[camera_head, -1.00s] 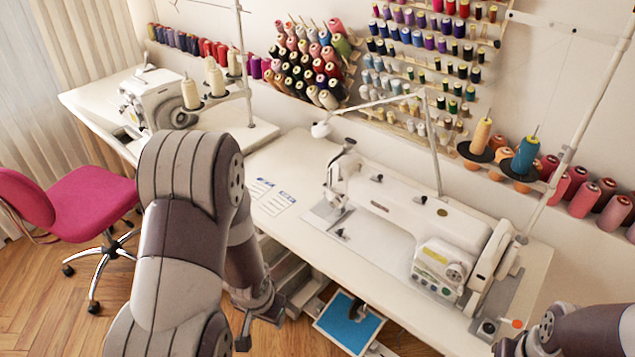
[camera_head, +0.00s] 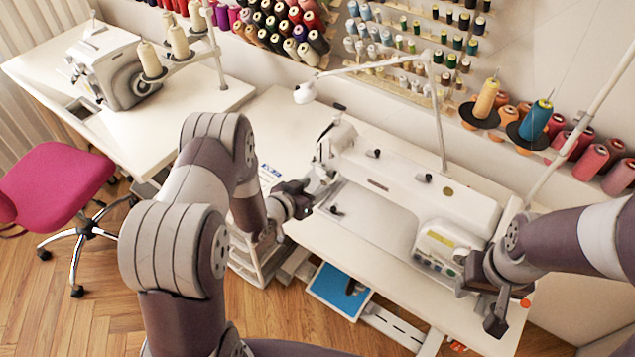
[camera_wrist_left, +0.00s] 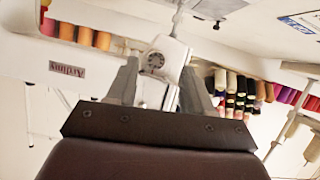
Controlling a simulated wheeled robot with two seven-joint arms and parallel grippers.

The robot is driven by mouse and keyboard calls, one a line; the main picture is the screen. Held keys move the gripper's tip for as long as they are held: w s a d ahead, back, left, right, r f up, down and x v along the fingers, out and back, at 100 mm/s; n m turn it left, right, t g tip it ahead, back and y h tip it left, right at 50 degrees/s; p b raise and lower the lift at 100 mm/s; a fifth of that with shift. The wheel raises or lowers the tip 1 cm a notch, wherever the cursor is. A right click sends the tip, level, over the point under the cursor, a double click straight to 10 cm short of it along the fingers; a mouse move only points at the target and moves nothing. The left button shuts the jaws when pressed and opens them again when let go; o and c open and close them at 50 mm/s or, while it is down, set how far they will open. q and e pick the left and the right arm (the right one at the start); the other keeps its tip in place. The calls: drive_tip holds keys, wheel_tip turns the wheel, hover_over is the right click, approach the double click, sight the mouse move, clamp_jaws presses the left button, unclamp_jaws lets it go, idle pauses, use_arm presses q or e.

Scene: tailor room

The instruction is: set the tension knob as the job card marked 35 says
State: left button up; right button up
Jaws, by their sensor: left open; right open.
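The white sewing machine (camera_head: 410,195) stands on the white table. Its tension knob (camera_wrist_left: 155,61), a small round dial with dark marks on its face, shows between my left fingers in the left wrist view. My left gripper (camera_head: 304,196) is open at the machine's left head end, pointing at the knob. It also shows in the left wrist view (camera_wrist_left: 161,75); contact with the knob cannot be told. Job cards (camera_head: 270,174) lie left of the machine, partly behind my left arm; their numbers are unreadable. My right gripper (camera_head: 487,300) is open and empty before the control panel.
A lamp arm (camera_head: 375,66) crosses above the machine. Thread cones (camera_head: 534,121) stand behind it on a stand. A second machine (camera_head: 110,70) is at the far left, with a pink chair (camera_head: 60,180) before it. A blue pedal (camera_head: 340,290) lies below the table.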

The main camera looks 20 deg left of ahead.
sight(326, 181)
use_arm(q)
drive_tip(key=shift+w+d+f, duration=0.25)
drive_tip(key=shift+w+d, duration=0.45)
drive_tip(key=shift+w, duration=0.1)
drive_tip(key=shift+w+a+f, duration=0.1)
drive_tip(key=shift+w+f, duration=0.05)
drive_tip(key=shift+w, duration=0.1)
drive_tip(key=shift+s, duration=0.1)
clamp_jaws()
use_arm(e)
drive_tip(key=shift+s+d+r, duration=0.15)
drive_tip(key=shift+s+d, duration=0.05)
drive_tip(key=shift+s, duration=0.05)
